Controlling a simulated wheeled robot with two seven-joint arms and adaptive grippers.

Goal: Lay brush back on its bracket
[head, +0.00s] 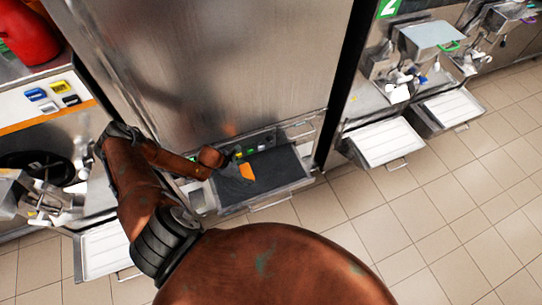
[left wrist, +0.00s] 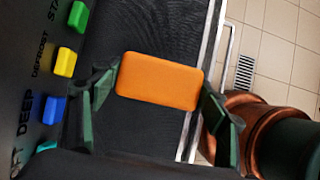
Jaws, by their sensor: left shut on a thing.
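The brush shows as an orange block with rounded corners (left wrist: 160,81) in the left wrist view, and as a small orange patch (head: 247,171) in the head view. My left gripper (head: 238,172) is shut on it, with one dark finger at each short end in the left wrist view (left wrist: 158,92). It holds the brush over a dark tray (head: 285,181) at the foot of the tall steel cabinet. Any bristles are hidden. I cannot make out the bracket in either view. My right gripper is not in view.
A black control panel with coloured buttons (left wrist: 64,62) lies close beside the left gripper. The tall steel door (head: 230,65) rises behind. Machines with pale trays (head: 388,142) stand to the right and another tray (head: 106,248) to the left. The tiled floor (head: 440,215) is clear.

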